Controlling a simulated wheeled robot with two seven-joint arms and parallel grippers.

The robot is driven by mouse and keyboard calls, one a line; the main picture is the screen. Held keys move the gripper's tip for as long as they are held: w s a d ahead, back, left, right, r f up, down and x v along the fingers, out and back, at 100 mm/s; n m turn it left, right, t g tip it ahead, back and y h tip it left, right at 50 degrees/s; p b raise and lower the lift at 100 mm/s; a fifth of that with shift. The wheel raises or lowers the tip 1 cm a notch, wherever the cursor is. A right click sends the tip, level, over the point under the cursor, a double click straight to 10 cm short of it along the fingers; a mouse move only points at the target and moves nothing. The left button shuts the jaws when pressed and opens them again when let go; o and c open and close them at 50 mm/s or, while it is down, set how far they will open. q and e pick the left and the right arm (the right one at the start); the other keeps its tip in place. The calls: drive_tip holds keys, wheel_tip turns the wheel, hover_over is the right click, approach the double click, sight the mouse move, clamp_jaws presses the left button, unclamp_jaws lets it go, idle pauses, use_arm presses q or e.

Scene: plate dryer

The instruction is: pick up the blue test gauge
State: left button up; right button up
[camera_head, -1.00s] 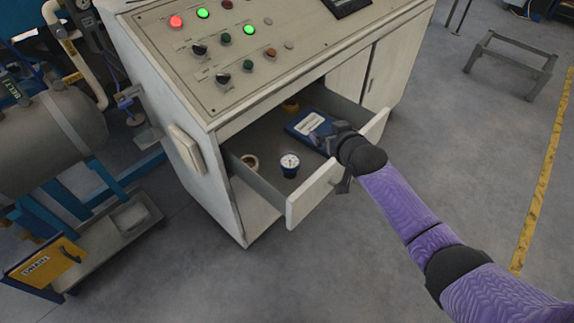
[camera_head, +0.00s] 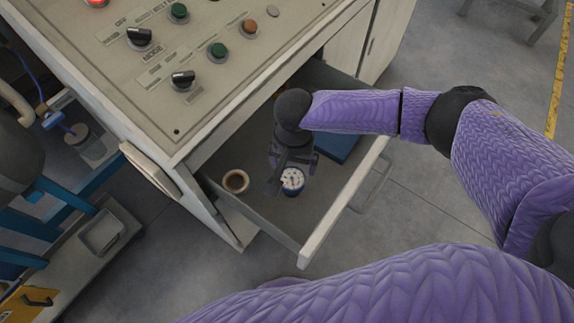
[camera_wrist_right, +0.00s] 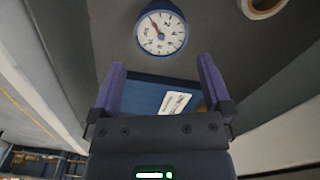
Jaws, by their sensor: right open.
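The blue test gauge (camera_head: 292,181) has a white dial and a blue body. It stands on the floor of the open drawer (camera_head: 255,208). In the right wrist view the gauge (camera_wrist_right: 161,33) lies just beyond the fingertips, roughly centred between them. My right gripper (camera_head: 293,168) reaches down into the drawer close beside the gauge and partly overlaps it in the head view. In the right wrist view its two purple fingers (camera_wrist_right: 160,68) are apart, with nothing held between them. My left gripper is not in view.
A tan ring (camera_head: 235,181) lies left of the gauge in the drawer. A blue booklet (camera_head: 338,147) with a white label (camera_wrist_right: 175,102) lies behind my right arm. The control panel (camera_head: 150,70) overhangs the drawer's back, and the drawer front (camera_head: 340,212) rises at the near side.

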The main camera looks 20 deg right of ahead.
sight(292, 177)
wheel_tip(292, 177, down, 8)
drive_tip(key=b, duration=0.4)
drive_tip(key=shift+f+b, duration=0.1)
drive_tip(key=shift+b, duration=0.3)
drive_tip(key=shift+f, duration=0.3)
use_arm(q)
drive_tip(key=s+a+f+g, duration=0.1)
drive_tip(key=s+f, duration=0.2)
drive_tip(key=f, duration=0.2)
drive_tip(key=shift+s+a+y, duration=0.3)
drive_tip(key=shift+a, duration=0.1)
use_arm(e)
drive_tip(key=shift+r, duration=0.1)
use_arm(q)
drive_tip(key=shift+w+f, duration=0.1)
use_arm(e)
drive_tip(key=shift+c, duration=0.3)
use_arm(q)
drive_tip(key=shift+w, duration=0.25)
use_arm(e)
drive_tip(key=c, duration=1)
